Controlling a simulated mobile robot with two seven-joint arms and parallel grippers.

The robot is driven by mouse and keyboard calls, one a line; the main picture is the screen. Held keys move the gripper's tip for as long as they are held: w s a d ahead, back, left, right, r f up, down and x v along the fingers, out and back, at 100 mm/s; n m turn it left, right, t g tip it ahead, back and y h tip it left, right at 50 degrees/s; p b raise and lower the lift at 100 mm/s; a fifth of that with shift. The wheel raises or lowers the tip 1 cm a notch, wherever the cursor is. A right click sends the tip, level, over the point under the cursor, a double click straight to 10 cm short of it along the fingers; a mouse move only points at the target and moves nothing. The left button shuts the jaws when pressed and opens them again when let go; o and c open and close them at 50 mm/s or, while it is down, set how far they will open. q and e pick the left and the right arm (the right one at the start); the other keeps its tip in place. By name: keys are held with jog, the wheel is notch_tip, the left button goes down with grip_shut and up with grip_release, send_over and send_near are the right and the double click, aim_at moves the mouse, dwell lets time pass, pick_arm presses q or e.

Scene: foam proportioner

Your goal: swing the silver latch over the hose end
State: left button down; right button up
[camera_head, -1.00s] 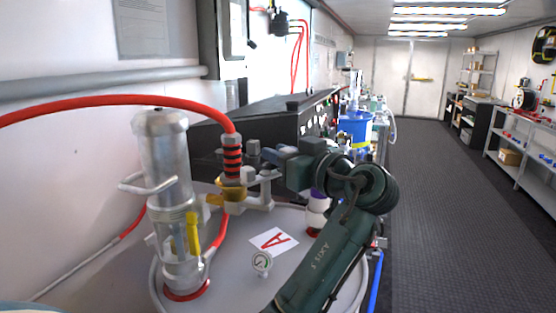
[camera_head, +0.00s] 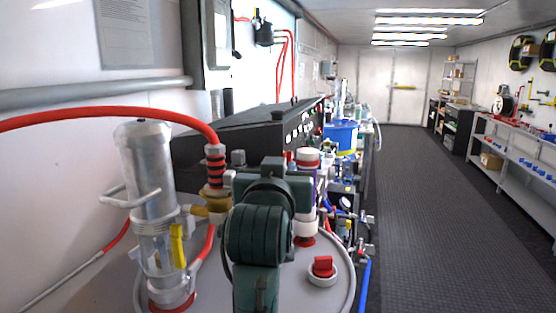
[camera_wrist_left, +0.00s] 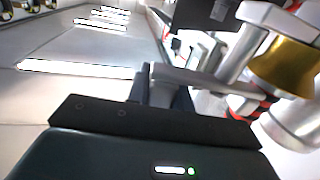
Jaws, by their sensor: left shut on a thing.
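The red hose ends in a black-and-red ribbed sleeve (camera_head: 215,165) above a brass fitting (camera_head: 216,203), standing upright beside a clear-and-metal cylinder (camera_head: 152,180). The brass fitting also shows at the right of the left wrist view (camera_wrist_left: 284,66). My left arm rises from the bottom and its wrist hides most of the gripper and latch in the head view. In the left wrist view my left gripper (camera_wrist_left: 165,98) is shut on a grey metal piece that looks like the silver latch (camera_wrist_left: 205,82), which reaches toward the brass fitting. Whether it touches the hose end is unclear. My right gripper is out of view.
A red knob (camera_head: 323,268) stands on the grey round lid (camera_head: 100,285), right of my arm. A black control panel (camera_head: 250,130) lies behind the fitting, with a blue bucket (camera_head: 341,138) farther back. The floor aisle (camera_head: 430,200) on the right is clear.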

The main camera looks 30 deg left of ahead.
pick_arm(q)
jog(key=shift+s+d+m+t+h+p, duration=0.25)
jog(key=shift+m+h, duration=0.25)
jog(key=shift+h, duration=0.25)
jog(key=shift+s+d+m+t+h+p, duration=0.15)
jog(key=shift+m+t+h+p, duration=0.15)
jog(key=shift+m+h, duration=0.35)
jog(key=shift+a, duration=0.1)
jog(key=c, duration=1.2)
grip_release()
jog(key=shift+c, duration=0.2)
